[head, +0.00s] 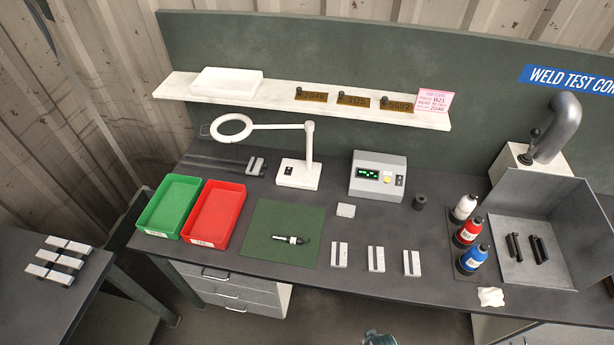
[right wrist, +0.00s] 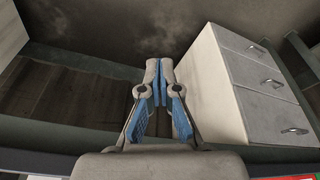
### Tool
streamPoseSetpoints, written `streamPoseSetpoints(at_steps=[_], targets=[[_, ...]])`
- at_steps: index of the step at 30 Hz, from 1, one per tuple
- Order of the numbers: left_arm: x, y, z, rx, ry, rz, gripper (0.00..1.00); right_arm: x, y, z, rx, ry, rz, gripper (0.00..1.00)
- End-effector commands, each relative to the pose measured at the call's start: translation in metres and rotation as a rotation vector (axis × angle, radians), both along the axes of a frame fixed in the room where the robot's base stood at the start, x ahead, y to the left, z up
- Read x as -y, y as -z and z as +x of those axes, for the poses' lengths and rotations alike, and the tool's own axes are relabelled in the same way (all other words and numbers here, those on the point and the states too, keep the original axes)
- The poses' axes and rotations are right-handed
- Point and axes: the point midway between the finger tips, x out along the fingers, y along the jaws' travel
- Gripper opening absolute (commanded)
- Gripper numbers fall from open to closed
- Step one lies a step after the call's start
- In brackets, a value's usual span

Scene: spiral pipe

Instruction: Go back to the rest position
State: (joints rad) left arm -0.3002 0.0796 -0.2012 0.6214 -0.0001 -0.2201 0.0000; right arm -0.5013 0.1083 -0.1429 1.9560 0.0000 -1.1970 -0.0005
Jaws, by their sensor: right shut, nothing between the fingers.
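My right gripper (right wrist: 160,85) shows in the right wrist view, with its blue-padded fingers together at the tips and nothing between them. It is in front of the bench's lower part, apart from the drawers. A small bluish-grey part, probably of my own arm or gripper, shows at the bottom edge of the head view, and I cannot tell which. My left gripper is not in view. The dark workbench (head: 330,275) fills the middle of the head view.
Green tray (head: 148,224), red tray (head: 205,245), a green mat (head: 262,222) with a pen-like tool (head: 289,239), a magnifier lamp (head: 298,174), a control box (head: 378,177), metal blocks and bottles (head: 473,260) stand on the bench. White drawers (right wrist: 262,100) are near my right gripper.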

Motion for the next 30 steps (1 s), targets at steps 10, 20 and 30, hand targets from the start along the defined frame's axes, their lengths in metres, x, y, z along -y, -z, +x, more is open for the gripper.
streamPoseSetpoints(at_steps=[10,20,30], targets=[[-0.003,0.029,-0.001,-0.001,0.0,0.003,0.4,0.013,0.217,-0.084,-0.097,-0.017,-0.01,0.0],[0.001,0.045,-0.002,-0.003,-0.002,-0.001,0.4,0.033,0.308,-0.194,-0.154,-0.032,-0.02,0.0],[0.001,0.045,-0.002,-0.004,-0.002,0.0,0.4,0.036,0.313,-0.208,-0.158,-0.033,-0.021,0.0]])
